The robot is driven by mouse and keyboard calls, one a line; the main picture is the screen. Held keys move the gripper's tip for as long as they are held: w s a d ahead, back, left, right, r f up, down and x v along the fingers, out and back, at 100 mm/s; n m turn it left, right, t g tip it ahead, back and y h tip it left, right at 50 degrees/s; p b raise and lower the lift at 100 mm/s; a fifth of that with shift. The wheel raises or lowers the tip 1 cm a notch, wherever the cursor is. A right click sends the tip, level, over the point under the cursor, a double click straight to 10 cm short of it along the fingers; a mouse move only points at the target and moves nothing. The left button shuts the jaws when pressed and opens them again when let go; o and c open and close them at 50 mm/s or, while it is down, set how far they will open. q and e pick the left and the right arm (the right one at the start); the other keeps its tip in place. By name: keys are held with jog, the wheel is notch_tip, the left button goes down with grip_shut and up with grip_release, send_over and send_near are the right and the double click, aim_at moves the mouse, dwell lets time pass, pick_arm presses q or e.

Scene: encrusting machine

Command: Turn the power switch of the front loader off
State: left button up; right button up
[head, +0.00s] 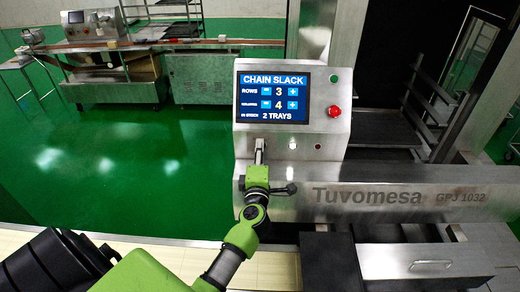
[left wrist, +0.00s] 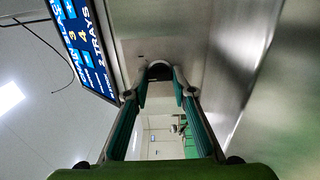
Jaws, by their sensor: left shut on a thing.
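The front loader is the steel machine marked Tuvomesa (head: 367,197), with a lit screen (head: 272,91) on its control panel. My left gripper (head: 260,150) reaches up to the panel's front below the screen. In the left wrist view, its two green fingers (left wrist: 160,92) close around a dark round knob (left wrist: 159,70) on the steel face, which I take to be the power switch. The fingers hide most of the knob, and its turned position cannot be read. In the head view the gripper covers it. My right gripper is not in view.
A green button (head: 334,78) and a red button (head: 334,111) sit right of the screen. The screen reads CHAIN SLACK, rows 3, 4 and 2 trays. A steel bench with another machine (head: 92,25) stands at the back left. The green floor (head: 120,140) between is clear.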

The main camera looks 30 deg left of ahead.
pick_arm(q)
jog(key=n, duration=0.4)
jog(key=shift+f+n, duration=0.1)
jog(key=shift+n, duration=0.2)
jog(key=shift+f+n, duration=0.1)
jog(key=shift+n, duration=2.2)
jog(key=o, duration=1.1)
notch_tip(320, 180, up, 10)
jog(key=shift+r, duration=0.1)
jog(key=shift+w, duration=0.1)
